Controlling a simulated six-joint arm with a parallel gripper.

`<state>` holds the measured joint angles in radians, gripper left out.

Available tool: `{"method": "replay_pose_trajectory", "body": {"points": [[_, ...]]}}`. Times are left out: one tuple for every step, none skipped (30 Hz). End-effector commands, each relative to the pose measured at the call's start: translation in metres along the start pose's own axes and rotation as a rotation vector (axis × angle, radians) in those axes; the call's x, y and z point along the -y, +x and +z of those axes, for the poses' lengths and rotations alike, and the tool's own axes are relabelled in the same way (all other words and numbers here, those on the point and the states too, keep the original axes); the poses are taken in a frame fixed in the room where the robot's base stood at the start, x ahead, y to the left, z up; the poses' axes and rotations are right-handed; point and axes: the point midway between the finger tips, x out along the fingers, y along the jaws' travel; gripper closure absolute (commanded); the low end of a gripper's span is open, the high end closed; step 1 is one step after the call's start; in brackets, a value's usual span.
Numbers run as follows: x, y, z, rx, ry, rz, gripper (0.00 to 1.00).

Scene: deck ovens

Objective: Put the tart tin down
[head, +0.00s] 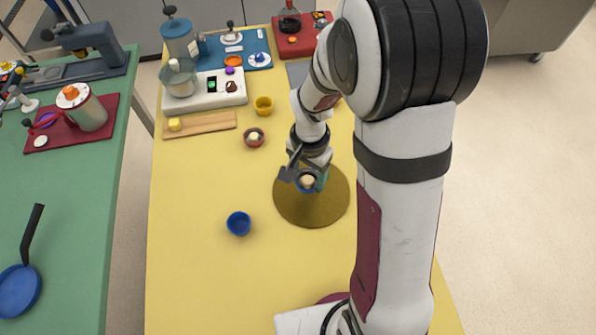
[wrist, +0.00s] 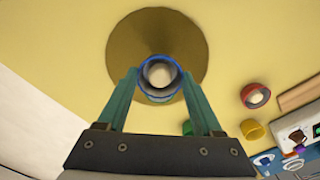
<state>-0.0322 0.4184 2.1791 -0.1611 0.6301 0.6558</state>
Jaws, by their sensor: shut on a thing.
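A blue tart tin (wrist: 147,91) with a pale round piece inside is held between the green fingers of my gripper (wrist: 160,77). In the head view my gripper (head: 309,180) and the tin (head: 303,188) are over the round brown mat (head: 318,214), partly covered by my arm. The mat (wrist: 125,48) lies behind the tin in the wrist view. I cannot tell whether the tin touches the mat or is just above it.
An empty-looking blue cup (head: 239,223) stands left of the mat. A red cup (head: 254,138) with a pale piece and a yellow cup (head: 264,105) stand farther back. A wooden board (head: 205,124) and a white machine (head: 220,92) are beyond. The front left of the yellow table (head: 190,270) is clear.

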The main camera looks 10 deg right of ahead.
Motion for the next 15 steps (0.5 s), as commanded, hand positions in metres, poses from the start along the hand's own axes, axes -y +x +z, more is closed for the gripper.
{"method": "replay_pose_trajectory", "body": {"points": [[0.009,0.006,0.004,0.001,-0.005,0.001,0.88],[0.014,0.009,0.005,0.001,-0.003,0.001,0.88],[0.018,0.012,0.007,0.0,-0.003,0.001,0.88],[0.021,0.014,0.007,0.0,-0.002,0.001,0.88],[0.022,0.018,0.008,0.0,0.0,0.001,0.88],[0.023,0.026,0.009,0.003,0.0,0.003,0.88],[0.023,0.033,0.009,0.003,0.0,0.003,0.88],[0.023,0.039,0.009,0.002,0.0,0.003,0.88],[0.023,0.046,0.009,0.002,0.001,0.003,0.88],[0.023,0.05,0.008,0.001,0.001,0.002,0.88],[0.023,0.053,0.008,0.001,0.001,0.001,0.88],[0.023,0.055,0.008,0.0,0.001,0.0,0.88],[0.023,0.055,0.008,-0.001,0.001,-0.001,0.88],[0.023,0.055,0.008,-0.001,0.001,-0.001,0.88],[0.023,0.055,0.008,-0.001,0.001,-0.001,0.88]]}}
